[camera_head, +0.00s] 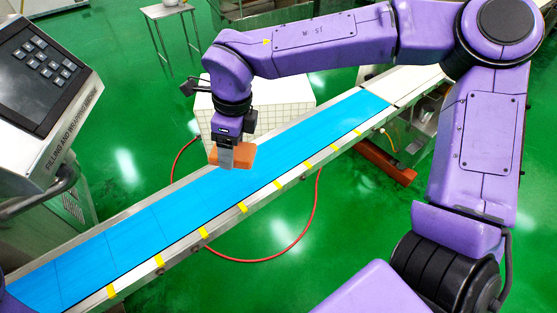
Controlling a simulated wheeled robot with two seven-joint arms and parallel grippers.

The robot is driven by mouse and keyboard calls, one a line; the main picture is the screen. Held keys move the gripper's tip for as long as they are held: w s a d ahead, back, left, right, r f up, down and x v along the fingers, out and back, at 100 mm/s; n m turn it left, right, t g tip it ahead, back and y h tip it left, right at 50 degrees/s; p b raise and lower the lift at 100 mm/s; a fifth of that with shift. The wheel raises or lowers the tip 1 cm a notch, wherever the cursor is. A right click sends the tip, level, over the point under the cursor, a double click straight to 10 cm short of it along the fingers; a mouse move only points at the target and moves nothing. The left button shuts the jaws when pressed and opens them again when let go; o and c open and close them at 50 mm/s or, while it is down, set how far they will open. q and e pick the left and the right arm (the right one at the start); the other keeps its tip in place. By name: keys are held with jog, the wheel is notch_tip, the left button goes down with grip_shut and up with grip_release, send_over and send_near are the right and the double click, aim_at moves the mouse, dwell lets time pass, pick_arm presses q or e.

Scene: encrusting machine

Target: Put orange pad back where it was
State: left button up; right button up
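An orange pad (243,154) is at the end of my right gripper (227,158), whose arm comes in from the right. The gripper appears shut on the pad and holds it over the blue conveyor belt (175,217). A grey finger hides part of the pad, and I cannot tell whether the pad touches the belt. My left gripper is not in view; only a bit of purple shows at the lower left corner.
A control panel (45,70) marked "FILLING AND WRAPPING MACHINE" stands at the left. A white tiled box (292,93) sits behind the belt. A small table (165,12) is at the back. A red hose (316,205) curves over the green floor. The belt is otherwise clear.

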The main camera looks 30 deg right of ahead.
jog(key=m, duration=0.2)
jog(key=s+d+m+b, duration=0.1)
jog(key=m, duration=0.2)
jog(key=d+m+h+b, duration=0.1)
jog(key=m, duration=0.1)
jog(key=shift+s+d+f+m+t, duration=0.1)
jog(key=shift+s+d+m+t, duration=0.1)
jog(key=shift+s+m+t, duration=0.1)
jog(key=s+d+m+h+b, duration=0.2)
jog(key=d+m+b, duration=0.1)
jog(key=m, duration=0.7)
jog(key=m+g+p, duration=0.1)
jog(key=m, duration=0.3)
send_over(280, 152)
jog(key=f, duration=0.9)
jog(key=shift+s+a+f, duration=0.2)
jog(key=shift+a+f, duration=0.1)
jog(key=shift+a, duration=0.05)
notch_tip(280, 152, down, 3)
jog(key=shift+f, duration=0.1)
